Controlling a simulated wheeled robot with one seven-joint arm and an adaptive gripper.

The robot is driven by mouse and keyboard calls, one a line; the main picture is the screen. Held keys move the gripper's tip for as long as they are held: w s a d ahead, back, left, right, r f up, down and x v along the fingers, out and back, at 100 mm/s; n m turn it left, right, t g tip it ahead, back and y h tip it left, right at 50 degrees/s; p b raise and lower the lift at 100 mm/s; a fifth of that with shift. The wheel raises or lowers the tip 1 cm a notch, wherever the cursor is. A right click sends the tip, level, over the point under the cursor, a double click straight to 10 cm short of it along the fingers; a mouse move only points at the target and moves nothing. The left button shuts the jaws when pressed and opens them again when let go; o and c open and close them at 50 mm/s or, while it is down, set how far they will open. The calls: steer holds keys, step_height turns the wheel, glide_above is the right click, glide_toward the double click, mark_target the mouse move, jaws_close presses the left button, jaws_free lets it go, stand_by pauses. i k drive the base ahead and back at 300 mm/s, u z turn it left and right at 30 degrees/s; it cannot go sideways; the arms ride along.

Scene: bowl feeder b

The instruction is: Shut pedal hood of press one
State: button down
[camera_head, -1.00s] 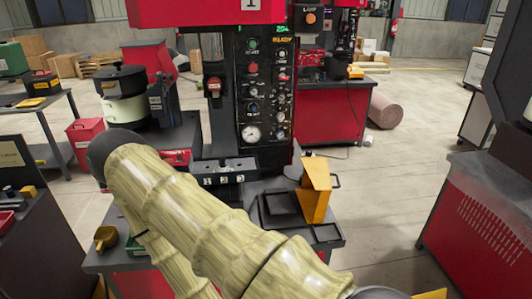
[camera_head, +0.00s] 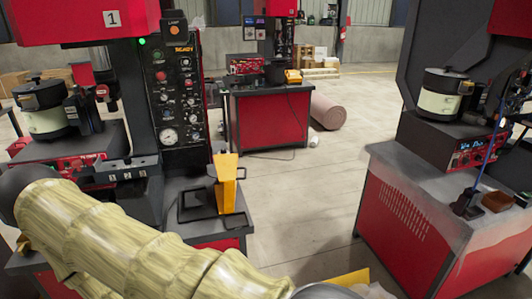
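Press one (camera_head: 112,19) stands at the left, with a red head marked 1, a dark column and a control panel (camera_head: 178,100) with a lit green lamp. A yellow piece (camera_head: 352,278) shows at the bottom edge, low beside the press. It is mostly cut off and partly behind my arm, so I cannot tell whether it is the pedal hood or how it stands. No other part that I can clearly name as the pedal hood is visible. My arm, in a pale ribbed sleeve, crosses the lower left. My gripper is not in view.
An orange upright part (camera_head: 226,185) stands on the press table's right side by a black tray frame. Another red machine (camera_head: 425,215) with a bowl feeder (camera_head: 447,95) stands at the right. Open floor (camera_head: 310,205) lies between. A red cabinet (camera_head: 268,122) and rolled mat (camera_head: 325,110) are behind.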

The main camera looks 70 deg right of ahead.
mark_target(226, 165)
steer(key=k, duration=0.5)
steer(key=z, duration=1.8)
steer(key=i, duration=0.5)
steer(key=u, duration=0.05)
